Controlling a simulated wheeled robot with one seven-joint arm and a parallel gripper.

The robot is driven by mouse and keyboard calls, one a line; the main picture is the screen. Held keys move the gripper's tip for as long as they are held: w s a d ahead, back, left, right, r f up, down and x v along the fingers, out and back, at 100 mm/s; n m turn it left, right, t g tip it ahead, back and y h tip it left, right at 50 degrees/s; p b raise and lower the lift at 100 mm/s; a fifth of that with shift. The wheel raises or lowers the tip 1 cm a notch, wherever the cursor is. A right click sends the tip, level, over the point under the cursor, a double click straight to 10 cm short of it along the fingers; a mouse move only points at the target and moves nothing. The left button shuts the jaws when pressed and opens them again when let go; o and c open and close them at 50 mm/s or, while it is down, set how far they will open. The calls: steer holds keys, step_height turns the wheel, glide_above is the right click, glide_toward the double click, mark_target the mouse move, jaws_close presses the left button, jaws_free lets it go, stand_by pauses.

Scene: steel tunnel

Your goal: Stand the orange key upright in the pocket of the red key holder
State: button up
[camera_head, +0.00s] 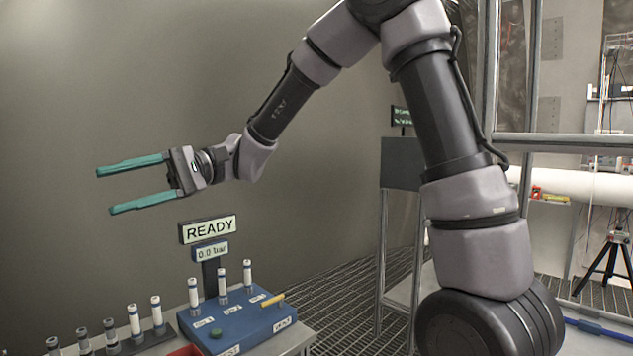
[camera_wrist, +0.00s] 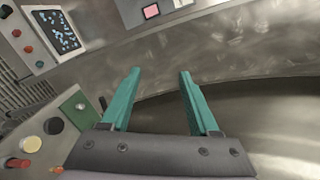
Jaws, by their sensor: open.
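My gripper (camera_head: 105,191) is open and empty, held high at the left, above the blue bench unit and well apart from it. Its two teal fingers point left in the head view. In the wrist view my gripper (camera_wrist: 160,72) has nothing between its fingers. I cannot make out the orange key or the red key holder for certain. Small red and orange-yellow items (camera_head: 536,193) lie on a far shelf at the right, too small to identify. A red edge (camera_head: 187,351) shows at the bottom of the head view, mostly cut off.
A blue unit (camera_head: 235,327) with white-topped cylinders and a yellow handle stands on a bench under a READY sign (camera_head: 208,229). Several cylinders (camera_head: 134,322) stand left of it. A metal frame (camera_head: 530,75) rises at the right. Grated floor (camera_head: 350,300) lies between.

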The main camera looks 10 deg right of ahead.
steer(key=w+d+f+m+t+h, duration=0.1)
steer(key=d+t+h, duration=0.3)
steer(key=d, duration=1.1)
steer(key=d+f+m+t+h, duration=0.1)
steer(key=d+t+h, duration=0.3)
steer(key=d+t, duration=0.4)
steer(key=d+m, duration=0.1)
steer(key=d, duration=0.5)
steer(key=shift+w+d+f+m, duration=0.2)
steer(key=shift+w+d+m, duration=0.2)
steer(key=d+t+h, duration=0.1)
steer(key=d, duration=0.2)
steer(key=s+d+r+m+t+h, duration=0.1)
steer(key=d+t, duration=0.1)
steer(key=d, duration=0.2)
steer(key=d+m+t+h, duration=0.1)
steer(key=d, duration=0.3)
steer(key=shift+s+d+r+h, duration=0.1)
steer(key=shift+s+r+h, duration=0.05)
steer(key=shift+r+h, duration=0.15)
steer(key=shift+c, duration=0.9)
